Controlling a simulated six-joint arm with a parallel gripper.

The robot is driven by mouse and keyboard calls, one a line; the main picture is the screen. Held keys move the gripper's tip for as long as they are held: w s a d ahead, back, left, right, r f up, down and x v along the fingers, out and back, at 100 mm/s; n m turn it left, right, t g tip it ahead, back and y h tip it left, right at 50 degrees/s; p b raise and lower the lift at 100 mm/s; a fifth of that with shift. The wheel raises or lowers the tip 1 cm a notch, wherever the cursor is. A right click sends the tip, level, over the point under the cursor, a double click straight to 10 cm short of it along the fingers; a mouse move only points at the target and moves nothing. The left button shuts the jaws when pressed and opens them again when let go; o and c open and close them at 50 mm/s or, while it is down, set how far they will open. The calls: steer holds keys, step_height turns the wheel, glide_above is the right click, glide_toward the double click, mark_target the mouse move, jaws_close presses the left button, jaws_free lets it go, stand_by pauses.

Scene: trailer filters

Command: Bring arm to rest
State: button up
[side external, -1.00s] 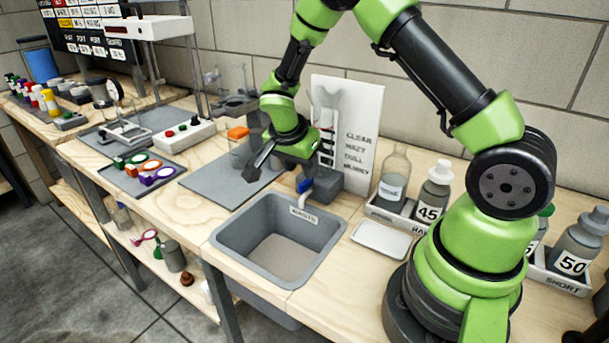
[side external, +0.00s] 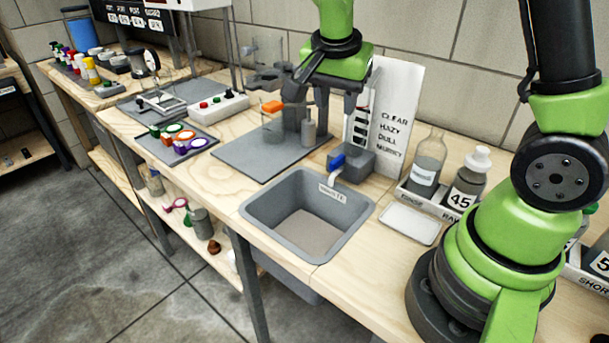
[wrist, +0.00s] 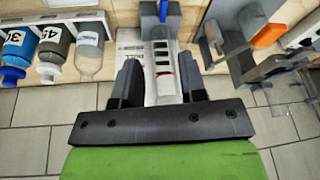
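My gripper (side external: 336,110) hangs over the back of the bench in the side view, in front of the white sign and above the grey block with the blue tap. Its two dark fingers point down.
The grey sink (side external: 308,217) is in front, with the blue tap (side external: 337,161) behind it. Labelled bottles (side external: 466,183) stand in a rack at right. A grey mat (side external: 247,160) with an orange-topped item (side external: 272,106) lies left. A white tray (side external: 409,224) lies near my base.

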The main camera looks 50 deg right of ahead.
steer(key=s+a+r+n+t+y, duration=0.2)
steer(key=s+a+r+n+t, duration=0.1)
steer(key=s, duration=0.4)
steer(key=s+a+r+n+t+y, duration=0.2)
steer(key=s+a+r+n+y, duration=0.1)
steer(key=s+a+r+n, duration=0.2)
steer(key=s+r+n, duration=0.2)
steer(key=s+n, duration=0.1)
steer(key=shift+s+a+t, duration=0.15)
steer(key=shift+a+t, duration=0.2)
steer(key=shift+t, duration=0.05)
